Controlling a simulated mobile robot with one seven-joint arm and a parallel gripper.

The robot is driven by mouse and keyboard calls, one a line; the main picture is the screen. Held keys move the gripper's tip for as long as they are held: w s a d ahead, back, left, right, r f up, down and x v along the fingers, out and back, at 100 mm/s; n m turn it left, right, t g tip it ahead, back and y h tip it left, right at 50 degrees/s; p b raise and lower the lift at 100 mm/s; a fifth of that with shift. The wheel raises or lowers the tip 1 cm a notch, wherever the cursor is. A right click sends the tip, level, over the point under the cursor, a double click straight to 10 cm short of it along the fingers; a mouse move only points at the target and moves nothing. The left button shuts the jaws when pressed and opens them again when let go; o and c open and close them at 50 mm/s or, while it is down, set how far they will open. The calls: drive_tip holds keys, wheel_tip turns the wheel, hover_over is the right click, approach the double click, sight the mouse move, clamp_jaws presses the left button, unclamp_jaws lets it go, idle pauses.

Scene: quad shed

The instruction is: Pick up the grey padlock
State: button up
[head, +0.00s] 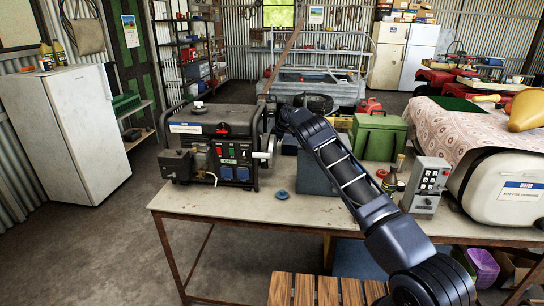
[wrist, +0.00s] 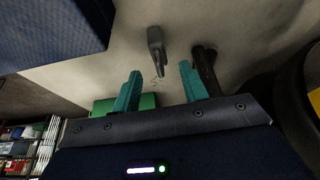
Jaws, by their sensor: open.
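In the wrist view, a small grey object (wrist: 156,42) lies on the pale tabletop, just beyond the fingertips and roughly in line with the gap between them. It may be the grey padlock, but its shape is too unclear to be sure. My gripper (wrist: 161,72) has two teal fingers set apart, with nothing held between them. A dark, elongated object (wrist: 207,70) lies close beside the right finger. In the head view I cannot make out the padlock or the gripper; my arm reaches over the workbench (head: 260,210) and hides part of it.
A generator (head: 215,145) stands on the bench's left. A blue-grey box (head: 315,178), a green box (head: 380,137), a brown bottle (head: 391,178) and a grey keypad box (head: 427,186) crowd its middle and right. A blue cap (head: 282,194) lies near the front, where the top is mostly clear.

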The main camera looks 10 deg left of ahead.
drive_tip(key=shift+x, duration=2.85)
drive_tip(key=shift+c, duration=0.2)
clamp_jaws()
